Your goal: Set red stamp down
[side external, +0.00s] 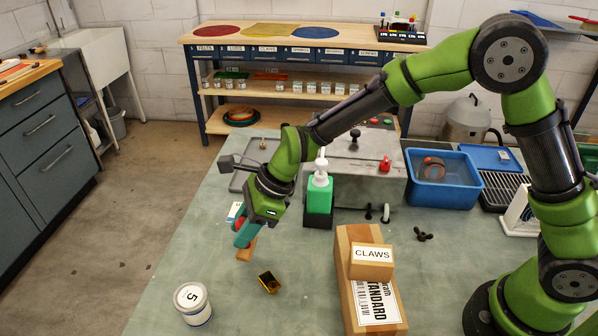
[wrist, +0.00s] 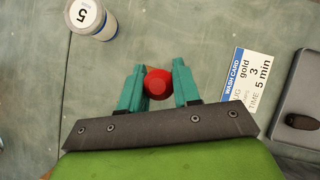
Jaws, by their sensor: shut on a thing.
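My gripper (side external: 246,236), with teal fingers, points down over the left part of the green bench top (side external: 190,255). In the wrist view my gripper (wrist: 157,78) is shut on the red stamp (wrist: 156,84), its round red top between the two fingers. In the side view a bit of the red stamp (side external: 238,223) shows beside the fingers. A wooden piece (side external: 246,251) shows just below the fingertips; I cannot tell whether it belongs to the stamp or whether it touches the bench.
The wash card (wrist: 248,79) lies to the right in the wrist view. A green pump bottle (side external: 320,193) and a cardboard box (side external: 357,235) stand right of my gripper.

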